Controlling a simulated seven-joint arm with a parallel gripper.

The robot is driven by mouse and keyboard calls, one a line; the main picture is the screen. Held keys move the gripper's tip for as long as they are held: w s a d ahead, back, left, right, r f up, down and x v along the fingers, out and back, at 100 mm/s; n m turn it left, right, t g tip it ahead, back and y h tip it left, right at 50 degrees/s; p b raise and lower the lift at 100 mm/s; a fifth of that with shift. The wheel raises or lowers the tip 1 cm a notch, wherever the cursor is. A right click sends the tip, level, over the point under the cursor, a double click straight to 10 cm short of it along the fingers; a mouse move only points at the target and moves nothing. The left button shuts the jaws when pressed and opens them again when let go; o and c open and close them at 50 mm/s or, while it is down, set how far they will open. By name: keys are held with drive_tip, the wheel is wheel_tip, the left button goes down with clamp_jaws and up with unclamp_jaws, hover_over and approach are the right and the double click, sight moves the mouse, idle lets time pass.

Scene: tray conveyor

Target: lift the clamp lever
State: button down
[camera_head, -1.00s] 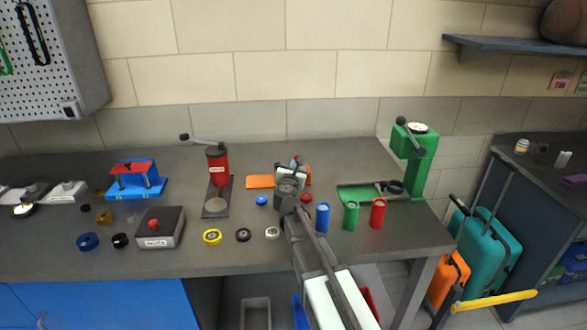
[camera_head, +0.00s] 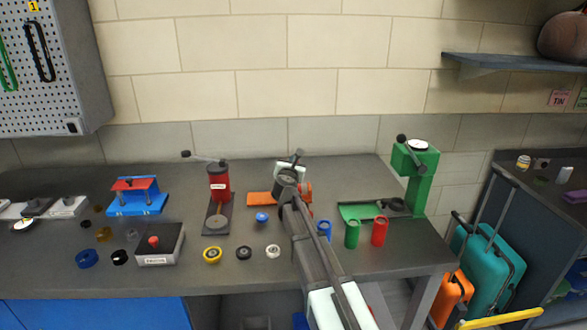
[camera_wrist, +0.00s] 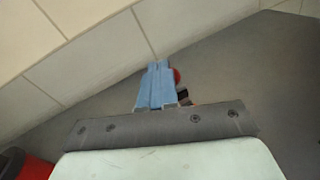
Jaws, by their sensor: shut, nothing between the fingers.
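An orange clamp base (camera_head: 259,198) lies on the bench near the back wall, with an orange block (camera_head: 306,189) at its right. My gripper (camera_head: 298,156) is over this fixture in the head view and hides its middle, so I cannot make out the clamp lever there. In the wrist view my gripper's light blue fingers (camera_wrist: 156,83) are together and empty. A red rounded part (camera_wrist: 177,76) shows just right of the fingers, partly hidden by them. I cannot tell whether it belongs to the lever or whether the fingers touch it.
A red press (camera_head: 219,184) stands to the left and a green press (camera_head: 419,178) to the right. Blue (camera_head: 325,231), green (camera_head: 352,234) and red (camera_head: 379,231) cylinders stand right of my arm. Several small rings and caps lie in front. The tiled wall is close behind.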

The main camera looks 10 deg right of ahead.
drive_tip(key=shift+w+r, duration=0.25)
drive_tip(key=shift+w, duration=0.8)
